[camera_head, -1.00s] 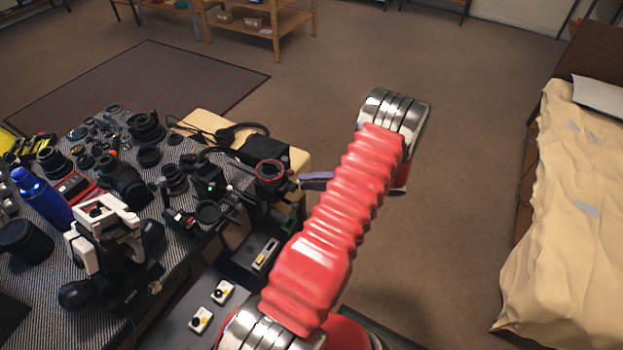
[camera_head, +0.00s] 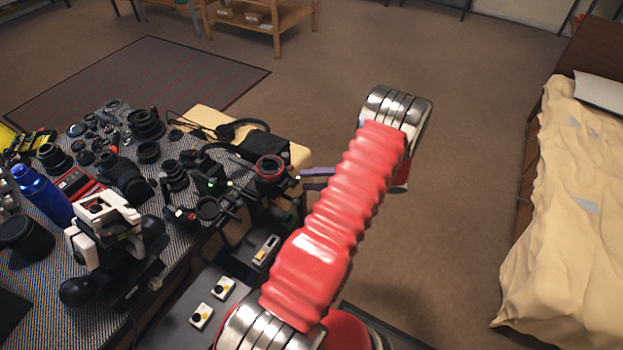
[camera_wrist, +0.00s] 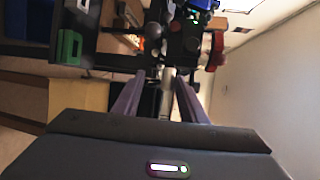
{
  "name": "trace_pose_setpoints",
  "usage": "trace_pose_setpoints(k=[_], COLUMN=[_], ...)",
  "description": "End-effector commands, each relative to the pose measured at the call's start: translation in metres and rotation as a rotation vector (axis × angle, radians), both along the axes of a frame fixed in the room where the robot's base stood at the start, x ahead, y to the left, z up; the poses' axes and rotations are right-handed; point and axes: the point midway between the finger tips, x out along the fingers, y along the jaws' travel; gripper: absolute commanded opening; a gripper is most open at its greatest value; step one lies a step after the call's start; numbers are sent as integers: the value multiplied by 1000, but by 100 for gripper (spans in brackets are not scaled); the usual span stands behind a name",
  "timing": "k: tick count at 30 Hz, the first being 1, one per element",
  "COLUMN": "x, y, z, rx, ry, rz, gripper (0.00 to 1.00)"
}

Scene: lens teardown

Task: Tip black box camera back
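My gripper (camera_head: 304,179) is beside the right end of the cluttered table, pointing left toward a dark device with a red ring (camera_head: 270,169). In the wrist view my gripper's two purple fingers (camera_wrist: 157,84) stand apart. A silver rod-like part (camera_wrist: 168,78) shows between their tips, and I see no grip on it. A boxy black device with a green light (camera_head: 211,184) sits among the gear left of the gripper. A plain black box shape (camera_head: 265,146) lies behind the red ring. I cannot tell which is the black box camera.
The striped table (camera_head: 60,262) is crowded with lenses, a blue bottle (camera_head: 41,190) and a white device (camera_head: 102,226). A cream surface (camera_head: 205,117) adjoins its far right end. A bed (camera_head: 570,220) stands at right. Open floor lies between.

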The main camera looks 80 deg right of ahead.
Motion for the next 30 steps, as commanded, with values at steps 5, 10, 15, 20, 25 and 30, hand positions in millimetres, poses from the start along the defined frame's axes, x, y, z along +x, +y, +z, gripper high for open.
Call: trace_pose_setpoints(k=[5, 10, 15, 20, 25, 30], x=[-23, -52, -81, -108, -129, -136], y=[-1, -2, -2, -2, -3, -2], z=[3, 8, 12, 16, 20, 21], rx=[-2, -2, -2, -2, -2, -1], ry=[2, 3, 2, 1, 1, 1], rz=[-6, -8, -7, -6, -5, -4], gripper=[36, 36, 36, 36, 36, 36])
